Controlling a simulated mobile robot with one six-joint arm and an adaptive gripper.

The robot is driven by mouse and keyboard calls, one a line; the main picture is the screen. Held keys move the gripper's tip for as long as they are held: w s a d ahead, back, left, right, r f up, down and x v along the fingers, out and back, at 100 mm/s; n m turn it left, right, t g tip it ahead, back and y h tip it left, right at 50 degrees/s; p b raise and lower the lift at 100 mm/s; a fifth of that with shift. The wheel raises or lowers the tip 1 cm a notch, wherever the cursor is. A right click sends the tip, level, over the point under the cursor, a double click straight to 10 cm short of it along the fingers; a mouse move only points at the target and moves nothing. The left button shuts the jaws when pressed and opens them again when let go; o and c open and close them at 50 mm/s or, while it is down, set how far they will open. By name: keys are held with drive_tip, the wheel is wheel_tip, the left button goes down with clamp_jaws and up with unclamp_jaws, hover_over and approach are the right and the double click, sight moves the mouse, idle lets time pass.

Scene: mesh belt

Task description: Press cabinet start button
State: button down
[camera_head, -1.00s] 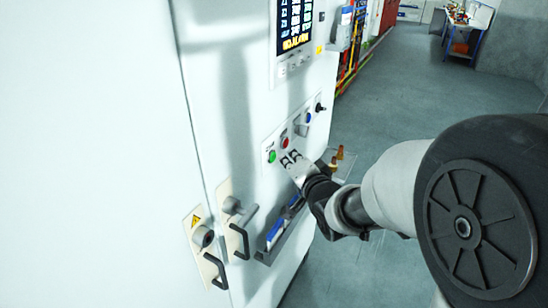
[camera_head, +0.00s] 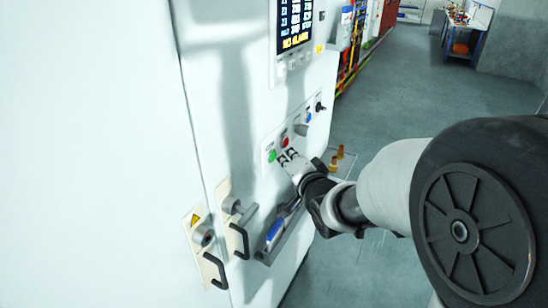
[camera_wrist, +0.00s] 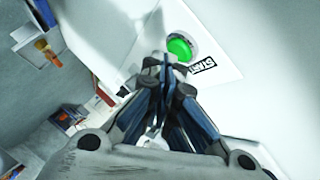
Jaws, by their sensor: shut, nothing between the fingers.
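The green start button (camera_head: 272,156) is on the control panel of the white cabinet (camera_head: 225,110). In the wrist view the green button (camera_wrist: 180,48) shows at the upper middle, with a "START" label (camera_wrist: 203,65) beside it. My gripper (camera_head: 287,158) is shut and empty, its fingers pointing at the panel just right of and below the green button. In the wrist view the closed fingertips (camera_wrist: 165,62) lie just below and left of the button. They look very near it, but I cannot tell whether they touch. A red button (camera_head: 284,141) is next to the green one.
A selector knob (camera_head: 302,129), a blue button (camera_head: 308,117) and a black switch (camera_head: 319,107) line the panel to the right. A screen (camera_head: 293,25) is above. A holder with blue items (camera_head: 274,232) and black door handles (camera_head: 240,241) project below. Floor (camera_head: 400,110) is clear at right.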

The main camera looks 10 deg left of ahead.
drive_tip(key=shift+w+a, duration=0.2)
drive_tip(key=shift+a, duration=0.25)
idle(0.6)
drive_tip(key=shift+d, duration=0.1)
drive_tip(key=shift+s+d+b, duration=0.3)
drive_tip(key=shift+d, duration=0.45)
drive_tip(key=shift+s+d+p, duration=0.1)
drive_tip(key=shift+s+d, duration=0.2)
drive_tip(key=shift+d, duration=0.5)
drive_tip(key=shift+s+d+p, duration=0.1)
drive_tip(key=shift+s+d, duration=0.2)
drive_tip(key=shift+d, duration=0.45)
drive_tip(key=shift+s+d+p, duration=0.1)
drive_tip(key=shift+s+d, duration=0.2)
drive_tip(key=shift+d, duration=0.5)
